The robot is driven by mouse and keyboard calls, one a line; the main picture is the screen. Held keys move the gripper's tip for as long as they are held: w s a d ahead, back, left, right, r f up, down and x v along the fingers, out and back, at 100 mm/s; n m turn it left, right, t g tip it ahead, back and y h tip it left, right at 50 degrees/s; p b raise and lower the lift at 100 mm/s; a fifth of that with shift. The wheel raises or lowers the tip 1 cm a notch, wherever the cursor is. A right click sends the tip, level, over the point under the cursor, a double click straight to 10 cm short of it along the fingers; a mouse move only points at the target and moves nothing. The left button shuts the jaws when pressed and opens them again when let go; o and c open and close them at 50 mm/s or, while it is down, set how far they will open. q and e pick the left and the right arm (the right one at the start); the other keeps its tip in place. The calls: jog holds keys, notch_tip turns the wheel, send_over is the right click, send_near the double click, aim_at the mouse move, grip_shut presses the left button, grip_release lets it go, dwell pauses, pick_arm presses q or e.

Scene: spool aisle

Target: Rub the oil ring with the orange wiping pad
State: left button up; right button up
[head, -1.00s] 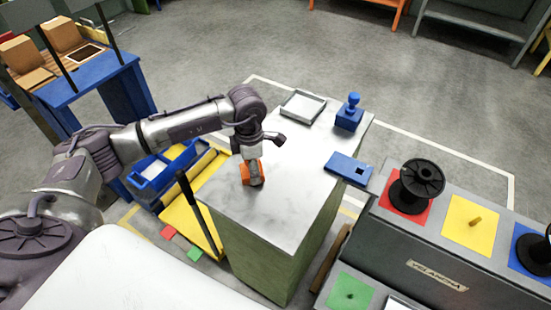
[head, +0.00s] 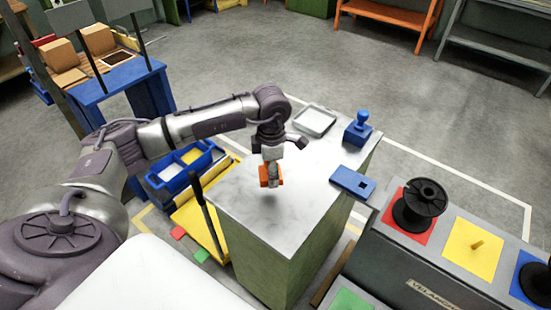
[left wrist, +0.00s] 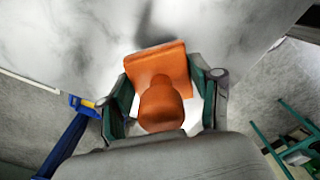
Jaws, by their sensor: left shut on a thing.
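The orange wiping pad (head: 264,177) is held by my left gripper (head: 271,174) over the pale marbled top of the green cabinet (head: 240,205). In the left wrist view, my left gripper (left wrist: 162,98) is shut around the pad's rounded knob, and the square pad (left wrist: 158,68) extends beyond it. A soft shadow lies below the pad, and it looks slightly above the surface. I cannot make out a clear oil ring; grey smudges and veins show on the top, and the pad hides part of it. My right gripper is not in view.
On the cabinet's far end are a grey tray (head: 315,121), a blue stamp-like block (head: 358,133) and a blue plate (head: 352,183) at the right edge. A black spool (head: 421,203) stands on the grey bench to the right. A blue bin (head: 164,181) is left of the cabinet.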

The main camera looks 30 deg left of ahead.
pick_arm(q)
jog(key=shift+d+r+p, duration=0.1)
jog(key=shift+r+p, duration=0.65)
jog(key=shift+r, duration=1.05)
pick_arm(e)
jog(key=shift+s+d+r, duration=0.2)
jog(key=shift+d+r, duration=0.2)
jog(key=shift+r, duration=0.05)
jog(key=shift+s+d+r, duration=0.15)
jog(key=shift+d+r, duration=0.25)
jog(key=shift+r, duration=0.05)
